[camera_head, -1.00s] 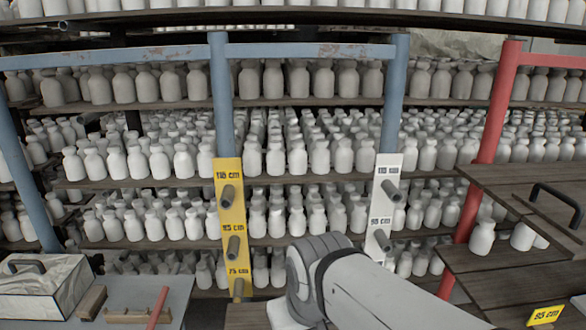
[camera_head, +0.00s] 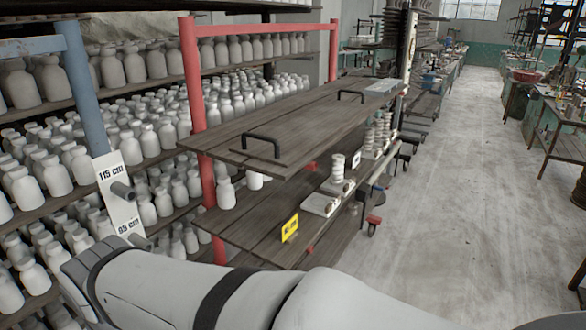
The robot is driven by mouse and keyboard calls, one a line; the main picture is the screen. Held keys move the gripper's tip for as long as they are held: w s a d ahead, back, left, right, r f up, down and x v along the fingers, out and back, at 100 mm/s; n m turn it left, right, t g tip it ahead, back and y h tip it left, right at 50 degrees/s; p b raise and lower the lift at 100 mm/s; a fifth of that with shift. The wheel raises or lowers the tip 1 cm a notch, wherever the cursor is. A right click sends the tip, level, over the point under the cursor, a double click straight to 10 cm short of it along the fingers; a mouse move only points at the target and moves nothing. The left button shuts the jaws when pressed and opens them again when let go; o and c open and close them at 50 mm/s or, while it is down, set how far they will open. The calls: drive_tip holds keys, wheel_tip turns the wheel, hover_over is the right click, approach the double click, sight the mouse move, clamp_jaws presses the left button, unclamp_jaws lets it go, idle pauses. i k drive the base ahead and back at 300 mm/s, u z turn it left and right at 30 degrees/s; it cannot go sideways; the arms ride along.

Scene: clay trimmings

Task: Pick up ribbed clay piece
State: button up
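A white, ribbed-looking stack (camera_head: 337,168) stands upright near a flat white block (camera_head: 320,204) on the lower wooden shelf (camera_head: 255,215) of the cart in the middle. Several similar ringed white pieces (camera_head: 384,130) stand farther back on the same shelf. They are small in the picture, and I cannot tell which one is the task's ribbed clay piece. My arm crosses the bottom of the view, well in front of the shelf. My gripper is outside the picture.
The cart's upper board (camera_head: 300,115) has black handles and overhangs the lower shelf. A yellow sign (camera_head: 290,228) stands at the shelf's front edge. Racks of white bottles (camera_head: 60,172) fill the left. A wide clear floor (camera_head: 465,200) runs along the right, with worktables beyond.

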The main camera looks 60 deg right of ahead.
sight(337, 177)
drive_tip(key=z, duration=2.25)
drive_tip(key=k, duration=1.3)
drive_tip(key=z, duration=0.7)
drive_tip(key=i, duration=1.15)
drive_tip(key=z, duration=0.5)
drive_tip(key=i, duration=1.55)
drive_tip(key=u, duration=1.15)
drive_tip(key=i, duration=0.75)
drive_tip(key=u, duration=0.55)
